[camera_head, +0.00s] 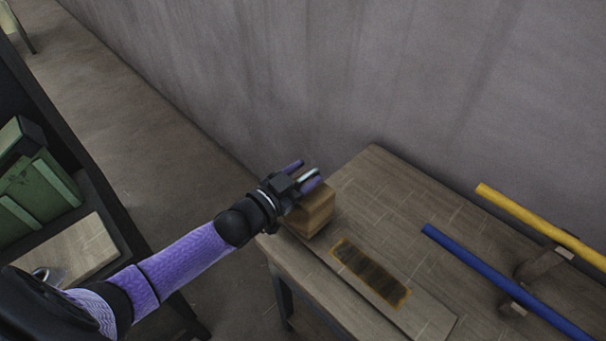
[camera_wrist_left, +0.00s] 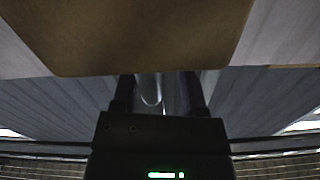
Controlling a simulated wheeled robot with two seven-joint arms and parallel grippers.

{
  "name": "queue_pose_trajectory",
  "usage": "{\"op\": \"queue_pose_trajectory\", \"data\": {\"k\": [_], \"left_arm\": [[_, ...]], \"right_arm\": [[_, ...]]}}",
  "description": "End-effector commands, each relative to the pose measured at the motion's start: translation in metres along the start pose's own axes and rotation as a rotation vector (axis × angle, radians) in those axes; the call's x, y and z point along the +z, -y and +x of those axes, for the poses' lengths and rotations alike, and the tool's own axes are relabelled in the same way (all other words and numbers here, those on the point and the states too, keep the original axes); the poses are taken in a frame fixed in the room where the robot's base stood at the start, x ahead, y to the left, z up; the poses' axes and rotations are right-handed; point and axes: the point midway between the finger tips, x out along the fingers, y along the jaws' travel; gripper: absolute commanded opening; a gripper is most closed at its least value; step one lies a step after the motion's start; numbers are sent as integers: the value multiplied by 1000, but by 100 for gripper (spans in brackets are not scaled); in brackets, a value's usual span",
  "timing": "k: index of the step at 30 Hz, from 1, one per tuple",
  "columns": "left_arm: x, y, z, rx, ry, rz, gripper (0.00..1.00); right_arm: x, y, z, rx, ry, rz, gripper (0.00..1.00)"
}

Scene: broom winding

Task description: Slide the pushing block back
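The pushing block, a brown wooden block (camera_head: 318,212), sits at the left end of the wooden table (camera_head: 385,185). My left gripper (camera_head: 304,174) is at the block's upper left side, with its two purple fingers apart. In the left wrist view the block (camera_wrist_left: 130,38) fills the top, just beyond the fingertips (camera_wrist_left: 158,82). A thin silvery curved piece (camera_wrist_left: 151,92) shows between the fingers; I cannot tell what it belongs to. Contact between fingers and block cannot be made out. My right gripper is not in view.
A dark, yellow-edged rectangular patch (camera_head: 370,272) lies on the table right of the block. A blue rod (camera_head: 500,280) and a yellow rod (camera_head: 540,225) rest on supports at the right. A grey wall (camera_head: 330,80) stands behind. Green containers (camera_head: 40,185) stand on the left shelf.

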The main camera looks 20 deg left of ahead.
Motion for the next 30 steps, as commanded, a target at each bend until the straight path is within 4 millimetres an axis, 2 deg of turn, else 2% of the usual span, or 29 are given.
{"op": "queue_pose_trajectory", "data": {"k": [6,15,19,23,30], "left_arm": [[0,-1,-9,2,1,-1,55],[-1,0,-71,0,4,-1,55],[-1,0,-91,0,2,-1,55],[0,0,-99,0,0,1,55],[0,0,-100,-1,0,1,55]], "right_arm": [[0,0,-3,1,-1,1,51],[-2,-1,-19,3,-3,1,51],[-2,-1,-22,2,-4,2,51],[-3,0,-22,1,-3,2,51],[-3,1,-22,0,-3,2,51]]}}
